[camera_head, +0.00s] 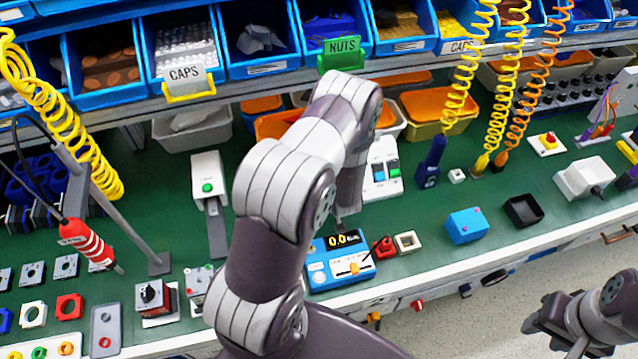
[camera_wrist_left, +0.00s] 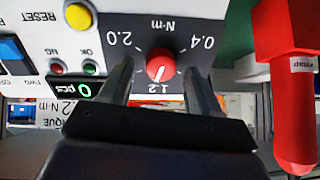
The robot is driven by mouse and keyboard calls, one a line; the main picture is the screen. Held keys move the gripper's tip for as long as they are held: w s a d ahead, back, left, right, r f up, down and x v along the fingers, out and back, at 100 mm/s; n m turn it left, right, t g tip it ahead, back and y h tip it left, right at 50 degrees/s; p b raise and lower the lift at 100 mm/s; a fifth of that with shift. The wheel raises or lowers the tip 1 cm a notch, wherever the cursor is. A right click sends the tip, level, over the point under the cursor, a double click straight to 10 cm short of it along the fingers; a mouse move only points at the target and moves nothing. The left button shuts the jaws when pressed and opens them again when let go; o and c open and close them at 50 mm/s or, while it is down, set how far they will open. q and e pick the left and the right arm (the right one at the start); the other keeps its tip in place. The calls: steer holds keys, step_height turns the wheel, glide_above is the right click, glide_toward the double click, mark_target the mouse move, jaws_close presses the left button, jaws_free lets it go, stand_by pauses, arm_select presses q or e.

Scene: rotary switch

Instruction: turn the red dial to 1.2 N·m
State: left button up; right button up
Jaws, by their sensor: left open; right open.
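In the left wrist view, which is upside down, the red dial (camera_wrist_left: 161,66) sits on a black scale plate (camera_wrist_left: 180,48) marked 0.4, 1.2 and 2.0 N·m. Its white pointer line points at or very near the 1.2 mark. My left gripper (camera_wrist_left: 159,76) is open, with one finger on each side of the dial; I cannot tell whether either finger touches it. In the head view my left arm covers that area and I cannot make out the dial. My right gripper (camera_head: 541,331) is open and empty at the lower right, off the bench edge.
The wrist view shows a yellow RESET button (camera_wrist_left: 79,16), a green counter display (camera_wrist_left: 84,89) and a red tool (camera_wrist_left: 294,90) beside the panel. In the head view a blue tester (camera_head: 325,277) reading 0.0 stands near my left arm. Coiled cables (camera_head: 75,130) hang over the bench.

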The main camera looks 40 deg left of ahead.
arm_select(q)
steer(key=shift+w+a+f, duration=0.15)
steer(key=shift+a+f, duration=0.1)
steer(key=shift+f, duration=0.05)
steer(key=c, duration=1)
steer(key=shift+f+n+b, duration=0.15)
steer(key=shift+n+b, duration=0.25)
steer(key=shift+n, duration=0.2)
steer(key=shift+c, duration=0.2)
steer(key=shift+n, duration=1.2)
